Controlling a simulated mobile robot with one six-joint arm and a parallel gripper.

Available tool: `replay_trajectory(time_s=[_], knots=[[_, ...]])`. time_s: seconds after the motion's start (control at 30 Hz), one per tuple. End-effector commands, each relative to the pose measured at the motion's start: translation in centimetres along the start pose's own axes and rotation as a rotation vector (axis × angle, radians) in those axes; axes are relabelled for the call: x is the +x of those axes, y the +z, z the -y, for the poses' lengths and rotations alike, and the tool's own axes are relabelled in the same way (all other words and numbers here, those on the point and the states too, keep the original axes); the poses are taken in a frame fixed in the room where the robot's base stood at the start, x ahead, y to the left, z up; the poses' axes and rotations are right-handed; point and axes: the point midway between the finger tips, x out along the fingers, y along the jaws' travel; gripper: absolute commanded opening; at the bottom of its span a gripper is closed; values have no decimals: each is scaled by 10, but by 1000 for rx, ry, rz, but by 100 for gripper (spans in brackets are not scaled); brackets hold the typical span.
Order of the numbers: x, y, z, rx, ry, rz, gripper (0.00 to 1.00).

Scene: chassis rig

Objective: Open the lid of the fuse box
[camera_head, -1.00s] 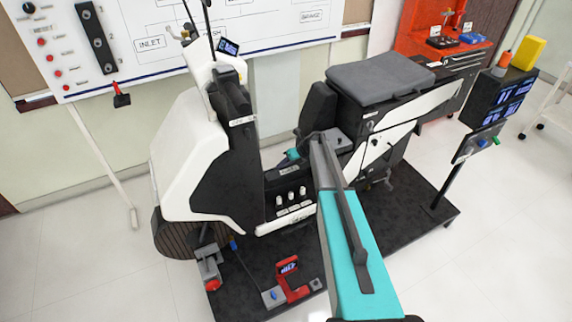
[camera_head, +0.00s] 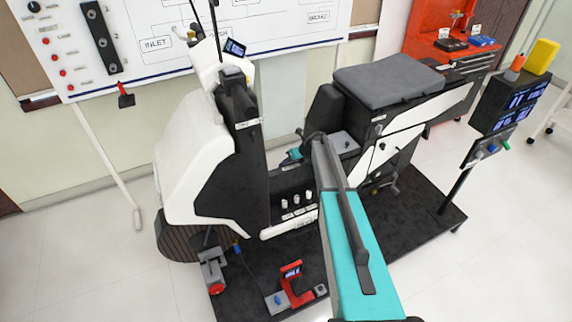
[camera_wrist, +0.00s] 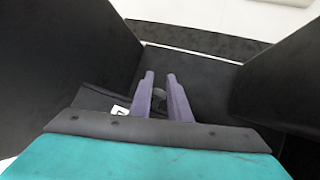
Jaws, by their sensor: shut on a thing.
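In the wrist view, two purple fingers of my gripper (camera_wrist: 160,85) stand close together around a small dark grey knob (camera_wrist: 159,95). The gripper is shut on this knob. A dark panel (camera_wrist: 98,98) with a small white label lies under and to the left of the fingers; I cannot tell for sure whether it is the fuse box lid. In the head view, my gripper end (camera_head: 293,155) reaches into the scooter's black footwell, between the front shield and the seat. The fuse box itself is not clearly seen there, and the fingertips are hard to make out.
The white and black scooter (camera_head: 192,165) stands on a dark platform (camera_head: 395,215). Dark walls rise close on both sides of my gripper in the wrist view. A red stand (camera_head: 292,285) sits in front, a control post (camera_head: 488,148) at right. The floor around is clear.

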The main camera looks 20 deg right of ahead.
Motion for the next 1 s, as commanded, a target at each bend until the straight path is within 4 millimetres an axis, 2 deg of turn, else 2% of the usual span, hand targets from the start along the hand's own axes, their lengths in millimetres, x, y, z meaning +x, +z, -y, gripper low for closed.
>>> replay_trajectory(time_s=[0.03, 0.1, 0.13, 0.23, 0.67, 0.87, 1.0], knots=[[8, -11, 3, 1, -1, -15, 0], [7, -11, 4, 2, -1, -15, 0], [7, -12, 4, 2, -1, -15, 18], [6, -11, 4, 4, -1, -14, 34], [-1, -7, 3, 4, 0, -8, 34], [-17, -8, 3, 4, -1, -6, 34], [-36, -8, 3, 4, -2, -6, 34]])
